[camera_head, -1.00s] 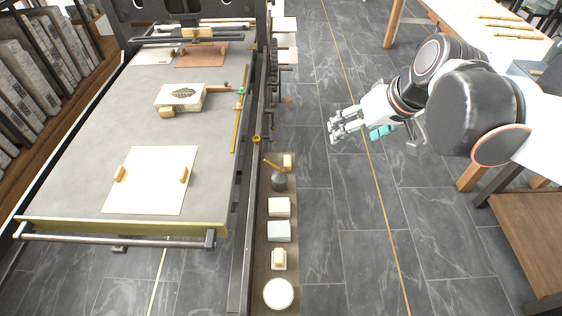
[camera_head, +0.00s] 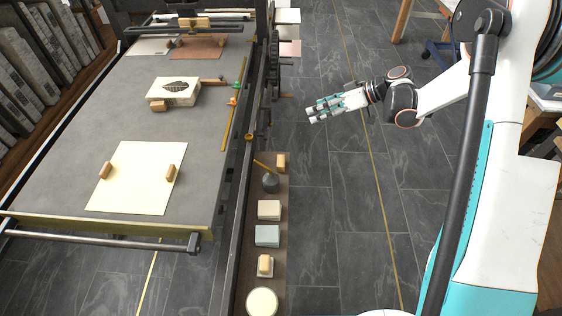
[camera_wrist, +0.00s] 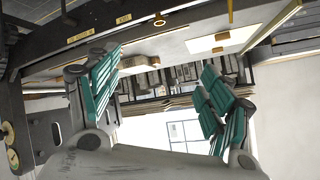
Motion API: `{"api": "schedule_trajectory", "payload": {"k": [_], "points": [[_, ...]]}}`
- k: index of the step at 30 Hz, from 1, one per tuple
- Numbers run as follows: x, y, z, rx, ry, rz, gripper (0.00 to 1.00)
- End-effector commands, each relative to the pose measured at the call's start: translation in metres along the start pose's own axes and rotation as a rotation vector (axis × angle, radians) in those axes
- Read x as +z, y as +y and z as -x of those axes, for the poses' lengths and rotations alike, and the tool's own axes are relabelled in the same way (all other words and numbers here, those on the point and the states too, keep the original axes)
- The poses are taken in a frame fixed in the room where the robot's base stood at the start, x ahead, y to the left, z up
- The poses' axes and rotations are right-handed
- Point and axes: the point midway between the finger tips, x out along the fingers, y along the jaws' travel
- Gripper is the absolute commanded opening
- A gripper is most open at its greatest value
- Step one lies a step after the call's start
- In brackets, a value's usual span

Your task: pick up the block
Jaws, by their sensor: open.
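Several small wooden blocks are in view, and I cannot tell which one is meant. Two more, a left block (camera_head: 105,170) and a right block (camera_head: 171,173), rest on a cream sheet (camera_head: 138,190). Another block (camera_head: 281,161) stands on the narrow side shelf. My gripper (camera_head: 312,113) is open and empty above the floor, right of the press and apart from every block. Its spread teal fingers show in the wrist view (camera_wrist: 162,62).
The grey press bed (camera_head: 75,150) has a front bar (camera_head: 90,240) and a rail along its right side. Clear tiled floor lies to the right.

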Motion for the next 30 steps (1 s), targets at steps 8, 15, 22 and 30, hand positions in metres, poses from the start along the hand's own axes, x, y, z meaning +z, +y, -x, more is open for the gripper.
{"api": "schedule_trajectory", "payload": {"k": [8,15,22,30], "points": [[0.064,0.047,-0.050,-0.141,0.149,0.198,0.73],[0.130,0.063,-0.084,-0.229,0.292,0.375,0.73],[0.170,0.063,-0.100,-0.265,0.379,0.479,0.73],[0.171,0.052,-0.127,-0.277,0.395,0.502,0.73]]}}
